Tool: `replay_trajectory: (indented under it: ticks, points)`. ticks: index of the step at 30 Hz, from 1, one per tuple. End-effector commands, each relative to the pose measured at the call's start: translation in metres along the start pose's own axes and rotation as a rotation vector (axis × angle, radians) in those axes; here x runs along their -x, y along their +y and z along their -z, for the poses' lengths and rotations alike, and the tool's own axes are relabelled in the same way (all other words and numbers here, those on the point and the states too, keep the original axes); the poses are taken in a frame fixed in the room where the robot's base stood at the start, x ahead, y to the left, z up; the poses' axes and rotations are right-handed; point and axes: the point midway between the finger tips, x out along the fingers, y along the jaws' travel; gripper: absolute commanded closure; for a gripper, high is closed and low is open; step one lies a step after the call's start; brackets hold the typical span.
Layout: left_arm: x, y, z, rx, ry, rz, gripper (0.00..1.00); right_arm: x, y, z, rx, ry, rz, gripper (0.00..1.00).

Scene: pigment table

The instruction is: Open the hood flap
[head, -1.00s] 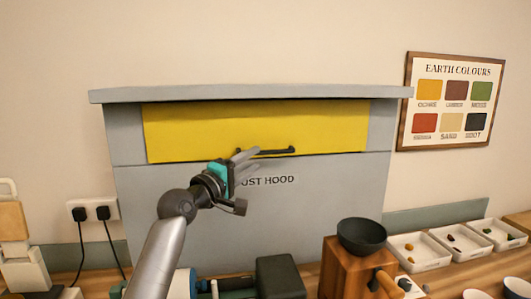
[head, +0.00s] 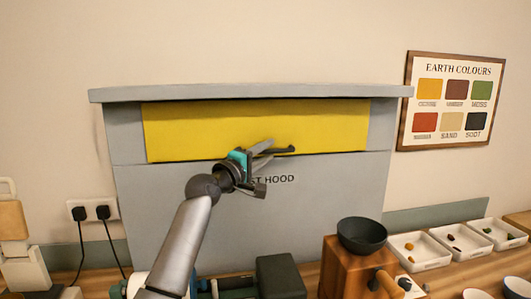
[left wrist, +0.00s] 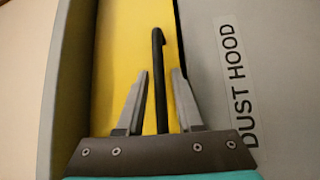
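The yellow hood flap (head: 225,124) is closed flat in the front of the grey dust hood (head: 330,200). Its black bar handle (head: 288,150) runs along the lower edge. My left gripper (head: 268,149) is at the left part of the handle, hiding that part in the head view. In the left wrist view the flap (left wrist: 118,45) fills the middle, and the handle (left wrist: 160,75) lies between the two open grey fingers (left wrist: 159,76) with a gap on each side. My right gripper is in neither view.
A dark green box (head: 280,277) sits below the hood. Plugs and cables (head: 92,212) are at the left. The hood's top (head: 250,93) overhangs the flap.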

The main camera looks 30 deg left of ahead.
Motion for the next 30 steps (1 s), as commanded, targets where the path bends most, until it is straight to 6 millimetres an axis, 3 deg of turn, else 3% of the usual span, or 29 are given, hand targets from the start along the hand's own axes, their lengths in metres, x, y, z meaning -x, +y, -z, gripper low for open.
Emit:
replay_trajectory:
  ticks: [1, 9, 30]
  points:
    - [0.0001, 0.0, -0.0001, 0.0, 0.0, 0.0, 0.71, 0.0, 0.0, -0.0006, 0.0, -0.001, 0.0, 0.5]
    - [0.0002, -0.0001, 0.0, 0.0, 0.0, 0.0, 1.0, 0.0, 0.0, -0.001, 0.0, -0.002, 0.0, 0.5]
    - [0.0003, -0.0004, 0.0, 0.0, 0.0, 0.001, 1.0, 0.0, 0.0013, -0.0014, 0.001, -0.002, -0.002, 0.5]
